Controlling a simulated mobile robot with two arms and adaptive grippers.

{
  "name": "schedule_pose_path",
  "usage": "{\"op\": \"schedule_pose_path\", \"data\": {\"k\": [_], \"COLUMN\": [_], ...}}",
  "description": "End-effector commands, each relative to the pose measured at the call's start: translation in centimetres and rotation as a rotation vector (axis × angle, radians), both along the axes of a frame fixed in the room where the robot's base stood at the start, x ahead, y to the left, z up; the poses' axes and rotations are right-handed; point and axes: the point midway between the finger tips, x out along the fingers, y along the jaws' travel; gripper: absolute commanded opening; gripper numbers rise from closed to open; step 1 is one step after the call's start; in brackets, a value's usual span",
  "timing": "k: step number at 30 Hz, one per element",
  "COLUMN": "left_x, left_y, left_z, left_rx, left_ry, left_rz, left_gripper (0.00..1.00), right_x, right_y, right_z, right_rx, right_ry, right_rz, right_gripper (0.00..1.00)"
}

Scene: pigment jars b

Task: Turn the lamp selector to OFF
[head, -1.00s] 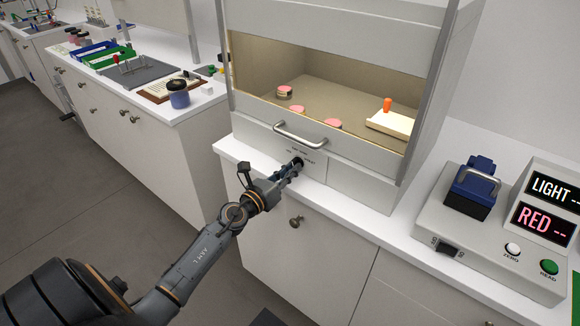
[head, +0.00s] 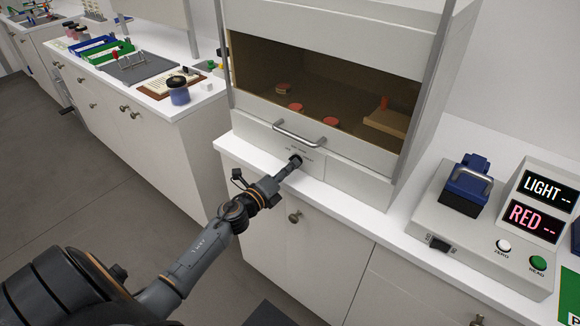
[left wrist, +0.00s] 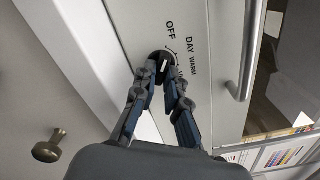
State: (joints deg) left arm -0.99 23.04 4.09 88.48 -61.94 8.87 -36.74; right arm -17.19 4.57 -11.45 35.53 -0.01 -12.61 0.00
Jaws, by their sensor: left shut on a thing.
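The lamp selector (left wrist: 159,56) is a small dark round knob on the white front panel below the cabinet's window. The labels OFF, DAY and WARM stand around it in the left wrist view; a further label is partly hidden by a finger. A white mark (left wrist: 165,66) shows at the knob, between my fingertips. My left gripper (left wrist: 160,84) is shut on the knob, one finger on each side; it also shows in the head view (head: 291,165), reaching the panel from the front. The cabinet interior (head: 340,95) is dim. My right gripper is not in view.
A metal bar handle (head: 299,136) sits just above the selector. A meter box (head: 470,235) stands to the right on the white counter.

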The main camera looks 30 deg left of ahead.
Motion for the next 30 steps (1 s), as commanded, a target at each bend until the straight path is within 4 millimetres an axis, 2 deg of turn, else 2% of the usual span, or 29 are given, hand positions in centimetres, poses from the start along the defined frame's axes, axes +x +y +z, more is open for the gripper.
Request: {"op": "schedule_pose_path", "data": {"k": [18,19,22,30], "left_x": [-0.01,-0.01,-0.01,-0.02], "left_y": [0.01,0.01,0.01,0.0], "left_z": [-0.04,-0.04,-0.03,-0.01], "left_rx": [-0.048,-0.048,-0.047,-0.045], "left_ry": [0.005,0.005,0.005,0.004], "left_rz": [0.001,0.001,0.001,0.0], "left_gripper": [0.0,0.14,0.34,0.35], "right_x": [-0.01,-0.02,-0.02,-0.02], "right_y": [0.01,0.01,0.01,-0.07], "right_z": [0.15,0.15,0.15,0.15], "right_rx": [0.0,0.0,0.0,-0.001], "right_ry": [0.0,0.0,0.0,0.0], "right_rz": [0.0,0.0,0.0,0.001], "right_gripper": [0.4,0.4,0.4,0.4]}}
